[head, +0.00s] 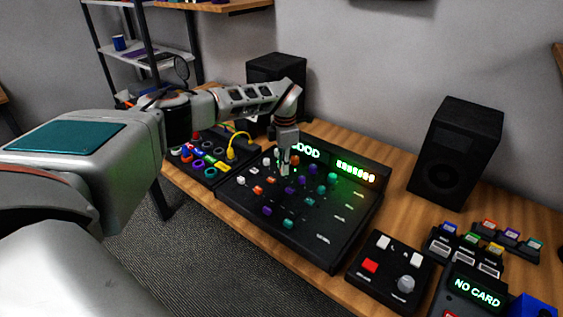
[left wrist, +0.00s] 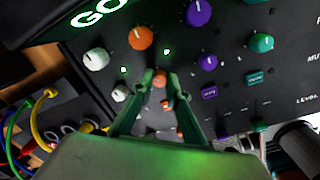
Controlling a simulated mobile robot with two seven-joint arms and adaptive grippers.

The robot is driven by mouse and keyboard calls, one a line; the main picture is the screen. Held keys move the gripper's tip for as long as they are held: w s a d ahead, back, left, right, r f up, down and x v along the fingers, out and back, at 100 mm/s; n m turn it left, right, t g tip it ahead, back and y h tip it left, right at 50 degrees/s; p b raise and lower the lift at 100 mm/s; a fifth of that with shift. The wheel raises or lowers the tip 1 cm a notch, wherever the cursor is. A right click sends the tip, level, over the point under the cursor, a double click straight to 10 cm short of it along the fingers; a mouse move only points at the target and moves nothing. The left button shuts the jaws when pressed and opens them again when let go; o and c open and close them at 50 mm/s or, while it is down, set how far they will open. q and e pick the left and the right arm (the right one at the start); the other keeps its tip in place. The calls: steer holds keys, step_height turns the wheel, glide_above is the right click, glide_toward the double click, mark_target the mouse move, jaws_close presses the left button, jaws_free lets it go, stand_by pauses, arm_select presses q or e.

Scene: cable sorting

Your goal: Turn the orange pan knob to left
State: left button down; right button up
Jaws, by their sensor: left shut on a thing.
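The black mixer panel (head: 330,255) carries rows of white, orange, purple and teal knobs. My left gripper (head: 285,168) reaches down onto the upper left part of the panel. In the left wrist view its two green-lit fingers (left wrist: 160,82) are closed around a small orange knob (left wrist: 159,80), mostly hidden between the tips. Another orange knob (left wrist: 141,37) with a white pointer line stands free above it. Purple (left wrist: 198,13) and teal (left wrist: 261,43) knobs are to the right, a white knob (left wrist: 96,60) to the left. I cannot read a pan label. My right gripper is not in view.
The panel's display shows green letters and a lit green meter (head: 356,173). A cable box (head: 205,165) with a yellow cable stands to its left. A speaker (head: 456,150) stands behind right. A button box (head: 390,270) and card holders (head: 470,250) are at right.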

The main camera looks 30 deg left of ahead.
arm_select(q)
steer(key=n+p, duration=0.2)
steer(key=n, duration=0.1)
steer(key=shift+r+n, duration=0.15)
steer(key=shift+n, duration=0.25)
steer(key=n+p, duration=0.1)
steer(key=n, duration=0.4)
steer(key=shift+w+p, duration=0.1)
steer(key=shift+p, duration=0.3)
steer(key=shift+n+g, duration=0.3)
steer(key=shift+n, duration=0.7)
steer(key=shift+n+p, duration=0.3)
steer(key=shift+n, duration=0.3)
steer(key=c, duration=1.9)
jaws_free()
